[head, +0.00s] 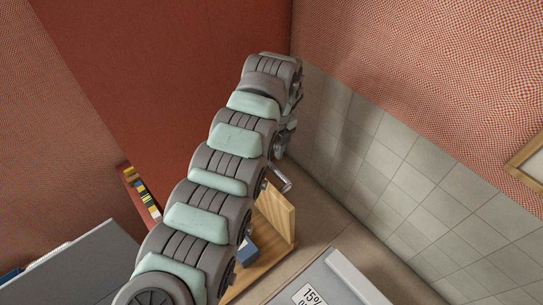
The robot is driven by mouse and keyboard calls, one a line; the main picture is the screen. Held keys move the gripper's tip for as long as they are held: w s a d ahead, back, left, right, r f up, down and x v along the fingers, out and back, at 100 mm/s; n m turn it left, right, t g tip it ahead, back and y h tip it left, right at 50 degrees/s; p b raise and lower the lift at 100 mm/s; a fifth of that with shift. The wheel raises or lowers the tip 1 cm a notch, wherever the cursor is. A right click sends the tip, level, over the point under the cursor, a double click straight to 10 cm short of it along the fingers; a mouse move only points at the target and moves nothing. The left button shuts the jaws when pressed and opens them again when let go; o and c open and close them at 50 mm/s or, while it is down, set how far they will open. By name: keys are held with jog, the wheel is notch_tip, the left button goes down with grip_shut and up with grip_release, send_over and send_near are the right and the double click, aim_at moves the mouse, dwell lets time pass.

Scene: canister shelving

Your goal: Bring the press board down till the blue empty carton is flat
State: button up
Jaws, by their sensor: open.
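The press board looks to be the upright wooden panel (275,214) low in the middle of the head view, partly behind my arm. A silver bent handle (284,179) shows just above it. A small blue patch, likely the blue carton (246,250), shows beside the wooden panel at the edge of my arm; most of it is hidden. My gripper (282,146) is partly seen at the far end of my arm, above the handle. It is open. Its fingertips are not clear, and I cannot tell whether it touches the handle.
A grey case (330,283) with a "15%" label stands at bottom right. A grey surface (75,268) is at bottom left. A narrow shelf with yellow and dark items (146,198) stands by the red wall. Pale wall tiles (400,175) and a wood frame (530,165) are on the right.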

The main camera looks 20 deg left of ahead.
jog(key=shift+f, duration=1.2)
jog(key=shift+c, duration=0.4)
grip_shut()
